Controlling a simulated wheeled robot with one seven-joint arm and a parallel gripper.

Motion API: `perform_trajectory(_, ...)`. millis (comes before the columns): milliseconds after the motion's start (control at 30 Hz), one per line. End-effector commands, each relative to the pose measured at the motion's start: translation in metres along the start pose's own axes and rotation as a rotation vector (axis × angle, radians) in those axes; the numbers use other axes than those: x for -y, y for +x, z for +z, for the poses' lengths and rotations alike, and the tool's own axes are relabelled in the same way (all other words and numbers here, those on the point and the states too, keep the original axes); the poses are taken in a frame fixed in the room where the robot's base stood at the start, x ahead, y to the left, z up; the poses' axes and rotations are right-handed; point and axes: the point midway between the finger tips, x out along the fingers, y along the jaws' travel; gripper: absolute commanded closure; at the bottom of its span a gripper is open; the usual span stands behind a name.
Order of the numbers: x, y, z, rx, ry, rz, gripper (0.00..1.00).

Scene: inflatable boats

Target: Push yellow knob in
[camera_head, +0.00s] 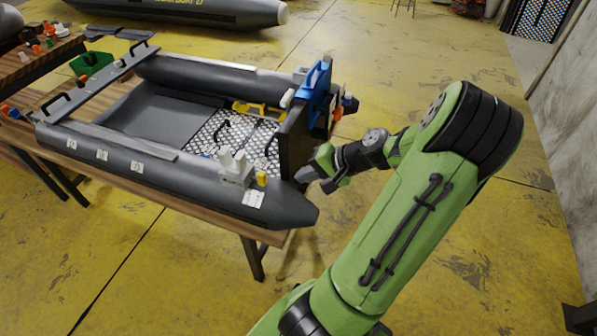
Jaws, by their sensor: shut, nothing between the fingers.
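A small yellow knob (262,178) sits at the right side of a light grey block (236,169). The block is on the near tube of the grey inflatable boat (190,172), close to the tube's pointed right end. My gripper (306,174) is beside the boat's right end, to the right of the yellow knob and apart from it. It points left and its fingers are shut and empty. The fingertips are small in this view.
The boat rests on a wooden table (215,218). A blue outboard part (316,84) stands on the dark transom (294,140) just above my gripper. A yellow bar (257,108) lies inside the boat. A green bin (91,64) is at the far left. The floor at right is clear.

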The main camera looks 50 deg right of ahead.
Motion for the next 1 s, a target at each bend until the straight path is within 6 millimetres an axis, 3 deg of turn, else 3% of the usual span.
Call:
perform_trajectory(33,-0.003,0.016,0.001,0.004,-0.002,-0.001,1.00)
perform_trajectory(267,-0.003,0.066,0.002,0.006,-0.003,0.000,1.00)
perform_trajectory(400,0.016,0.082,0.001,0.002,-0.005,0.001,1.00)
perform_trajectory(1000,0.037,0.099,0.001,0.004,-0.003,0.003,1.00)
